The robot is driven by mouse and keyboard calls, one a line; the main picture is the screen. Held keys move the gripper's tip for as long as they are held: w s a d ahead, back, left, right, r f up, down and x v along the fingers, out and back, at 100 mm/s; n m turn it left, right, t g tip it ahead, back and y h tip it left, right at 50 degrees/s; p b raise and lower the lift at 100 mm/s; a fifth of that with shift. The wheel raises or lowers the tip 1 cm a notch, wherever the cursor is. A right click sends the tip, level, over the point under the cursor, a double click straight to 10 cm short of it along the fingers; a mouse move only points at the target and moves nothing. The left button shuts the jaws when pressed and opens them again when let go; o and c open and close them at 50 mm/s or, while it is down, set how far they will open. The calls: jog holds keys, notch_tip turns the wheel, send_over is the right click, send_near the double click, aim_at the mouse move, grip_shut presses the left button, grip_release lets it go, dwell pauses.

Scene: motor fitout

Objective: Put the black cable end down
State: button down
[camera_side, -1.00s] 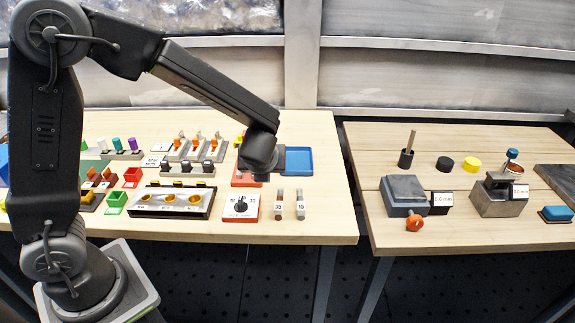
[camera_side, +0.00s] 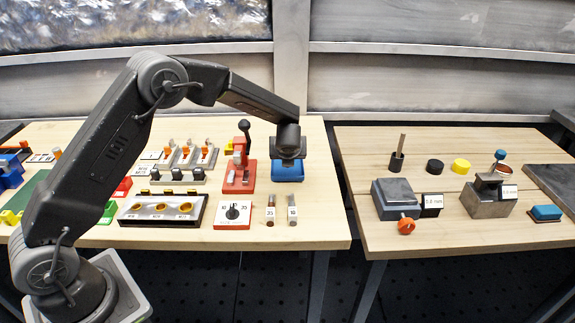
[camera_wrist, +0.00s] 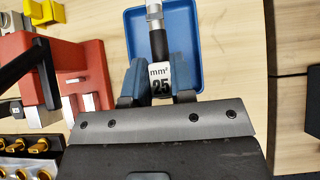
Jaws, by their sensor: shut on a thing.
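In the side view my gripper (camera_side: 287,157) points down over the blue tray (camera_side: 288,174), and the cable end is hidden there.
A red crimping press (camera_side: 238,178) with a black lever stands just left of the tray. A dial box (camera_side: 233,214) and two small tagged pieces (camera_side: 292,211) are in front. A gap separates this table from the right table (camera_side: 350,160).

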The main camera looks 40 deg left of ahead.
jog(key=shift+f, duration=2)
jog(key=c, duration=1)
grip_release()
jog(key=shift+f, duration=0.15)
